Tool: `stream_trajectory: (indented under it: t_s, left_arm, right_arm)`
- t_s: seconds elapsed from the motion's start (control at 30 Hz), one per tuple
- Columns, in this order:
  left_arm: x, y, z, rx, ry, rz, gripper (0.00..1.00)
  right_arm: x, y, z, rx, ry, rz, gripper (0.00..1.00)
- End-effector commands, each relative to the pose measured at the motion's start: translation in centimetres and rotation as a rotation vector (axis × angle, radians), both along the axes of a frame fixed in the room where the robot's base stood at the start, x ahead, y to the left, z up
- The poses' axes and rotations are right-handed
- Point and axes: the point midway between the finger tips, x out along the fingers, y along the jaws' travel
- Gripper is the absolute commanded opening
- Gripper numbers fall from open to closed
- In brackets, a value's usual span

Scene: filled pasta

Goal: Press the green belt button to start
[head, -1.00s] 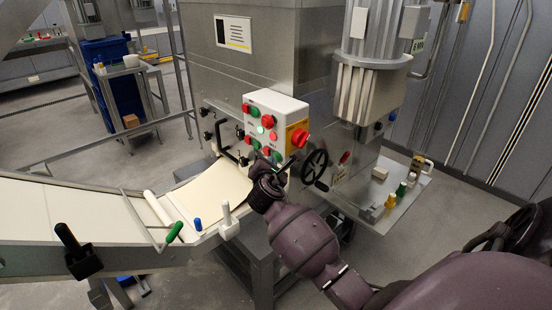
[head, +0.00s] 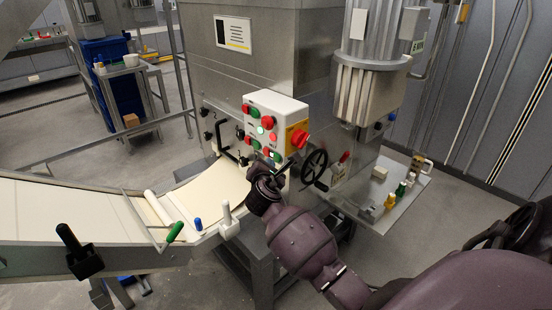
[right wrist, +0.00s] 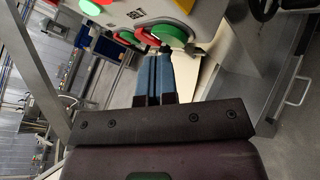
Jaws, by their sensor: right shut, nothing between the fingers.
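The white control box (head: 284,113) with several red and green buttons is mounted on the machine front. A green button (head: 277,157) sits at its lower edge, just above my right gripper (head: 278,170). In the right wrist view a large green button (right wrist: 168,34) lies just beyond the tips of my right gripper (right wrist: 155,54), with red buttons (right wrist: 146,36) beside it. The gripper's blue fingers are together and hold nothing. I cannot tell whether the tips touch the button. Which green button is for the belt is not readable. My left gripper is out of view.
A pale belt (head: 80,213) runs in from the left, with dough sheet (head: 218,184) near the machine. A black handwheel (head: 314,168) is close to the right of my gripper. A metal shelf (head: 392,213) with small coloured items stands farther right.

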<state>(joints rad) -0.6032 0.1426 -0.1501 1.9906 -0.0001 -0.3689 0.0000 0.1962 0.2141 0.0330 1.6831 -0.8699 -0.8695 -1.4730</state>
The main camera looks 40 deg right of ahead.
Motion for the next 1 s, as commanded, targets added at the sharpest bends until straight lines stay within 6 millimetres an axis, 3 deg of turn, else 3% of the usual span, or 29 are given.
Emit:
stream_trajectory:
  t_s: [0.47,1.0]
  left_arm:
    - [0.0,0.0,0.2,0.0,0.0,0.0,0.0]
    - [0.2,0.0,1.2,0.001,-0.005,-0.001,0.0]
  right_arm:
    - [-0.1,0.7,0.0,0.0,0.001,0.001,0.0]
    - [-0.4,4.8,0.0,0.0,0.001,0.001,0.0]
